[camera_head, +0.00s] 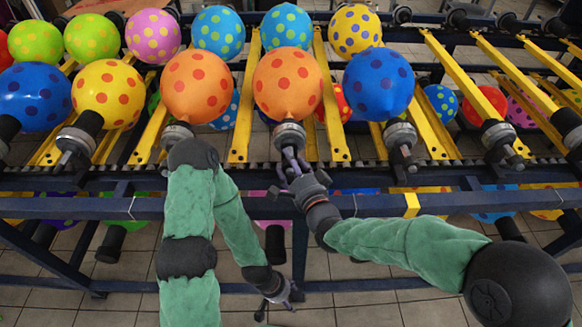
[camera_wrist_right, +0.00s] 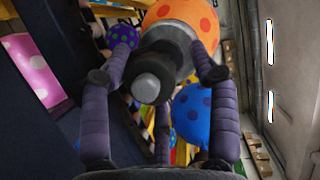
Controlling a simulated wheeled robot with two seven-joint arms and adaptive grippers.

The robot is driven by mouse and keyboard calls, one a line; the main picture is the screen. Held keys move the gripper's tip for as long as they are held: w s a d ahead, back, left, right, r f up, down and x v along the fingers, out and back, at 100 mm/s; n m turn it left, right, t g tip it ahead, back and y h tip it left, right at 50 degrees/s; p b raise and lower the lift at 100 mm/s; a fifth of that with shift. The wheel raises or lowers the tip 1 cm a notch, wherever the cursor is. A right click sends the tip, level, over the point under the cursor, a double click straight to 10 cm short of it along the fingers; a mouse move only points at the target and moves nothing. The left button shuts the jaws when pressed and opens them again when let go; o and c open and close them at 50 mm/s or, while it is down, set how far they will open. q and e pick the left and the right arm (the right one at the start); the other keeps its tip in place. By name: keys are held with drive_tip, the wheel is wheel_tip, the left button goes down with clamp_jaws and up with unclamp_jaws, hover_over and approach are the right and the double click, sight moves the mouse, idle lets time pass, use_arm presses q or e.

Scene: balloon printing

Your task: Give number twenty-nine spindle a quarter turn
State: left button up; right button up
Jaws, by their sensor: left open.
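A spindle (camera_head: 290,135) with a metal collar and dark end carries an orange balloon with darker orange dots (camera_head: 288,83) near the middle of the rack. My right gripper (camera_head: 294,165) is just in front of that spindle's end. In the right wrist view, the spindle's dark rounded end (camera_wrist_right: 151,84) lies between my right gripper's (camera_wrist_right: 160,58) spread fingers, with gaps on both sides. I cannot tell whether the fingertips touch the collar. My left gripper (camera_head: 282,296) is open, empty and low in front of the rack. No spindle number is legible.
Neighbouring spindles carry another orange balloon (camera_head: 196,82) to the left and a blue balloon (camera_head: 379,84) to the right. An empty-ended spindle (camera_head: 500,137) stands further right. A dark blue rail (camera_head: 455,203) crosses below the spindles. Tiled floor lies under the rack.

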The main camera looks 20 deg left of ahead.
drive_tip(key=shift+f, duration=0.2)
drive_tip(key=shift+s, duration=0.15)
drive_tip(key=shift+s+d, duration=0.15)
drive_tip(key=shift+d, duration=0.05)
drive_tip(key=v, duration=1.1)
drive_tip(key=shift+s+r, duration=0.15)
drive_tip(key=shift+r, duration=0.05)
drive_tip(key=shift+d, duration=0.15)
